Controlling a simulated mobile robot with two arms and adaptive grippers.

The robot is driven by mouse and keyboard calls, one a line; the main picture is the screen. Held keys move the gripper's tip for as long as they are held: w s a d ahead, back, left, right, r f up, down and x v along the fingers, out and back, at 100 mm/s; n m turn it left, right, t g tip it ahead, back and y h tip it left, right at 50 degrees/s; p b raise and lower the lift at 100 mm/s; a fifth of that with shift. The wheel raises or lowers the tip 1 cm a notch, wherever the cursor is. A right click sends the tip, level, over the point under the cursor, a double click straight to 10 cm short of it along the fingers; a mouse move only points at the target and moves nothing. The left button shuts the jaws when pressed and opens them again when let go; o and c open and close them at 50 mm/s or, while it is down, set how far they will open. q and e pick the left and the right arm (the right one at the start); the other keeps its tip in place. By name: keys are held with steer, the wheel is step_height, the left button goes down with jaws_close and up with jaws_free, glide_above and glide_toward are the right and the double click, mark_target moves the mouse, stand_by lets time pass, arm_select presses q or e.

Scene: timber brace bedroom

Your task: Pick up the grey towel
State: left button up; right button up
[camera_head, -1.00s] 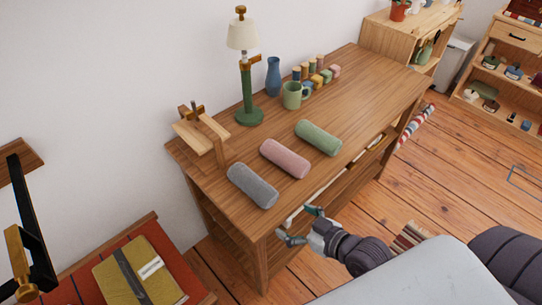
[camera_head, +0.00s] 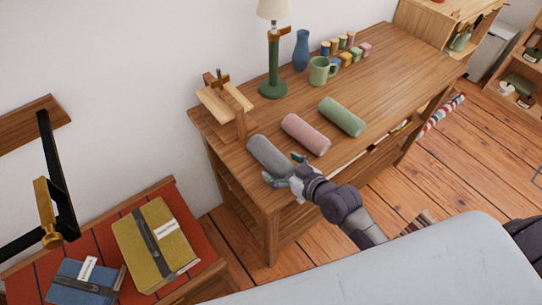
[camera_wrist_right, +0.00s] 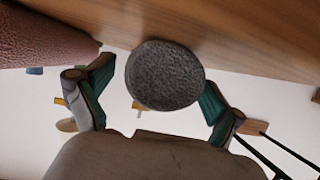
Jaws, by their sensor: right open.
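The grey towel (camera_head: 268,153) is rolled up and lies on the wooden dresser top near its front left corner. In the right wrist view the round end of the grey towel (camera_wrist_right: 165,75) shows between the two fingers. My right gripper (camera_head: 284,172) is open at the near end of the grey towel; it also shows in the right wrist view (camera_wrist_right: 155,103) with a finger on either side of the roll. I cannot tell whether the fingers touch it. My left gripper is not in view.
A pink rolled towel (camera_head: 305,134) lies close to the right of the grey one; a green rolled towel (camera_head: 341,116) lies farther right. A wooden stand (camera_head: 233,112) and a lamp (camera_head: 273,62) stand behind. The dresser top (camera_head: 385,72) is clear farther right.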

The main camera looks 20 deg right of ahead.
steer(key=shift+x, duration=1.2)
steer(key=shift+s, duration=0.1)
steer(key=shift+d, duration=0.1)
steer(key=c, duration=1.1)
steer(key=shift+c, duration=0.3)
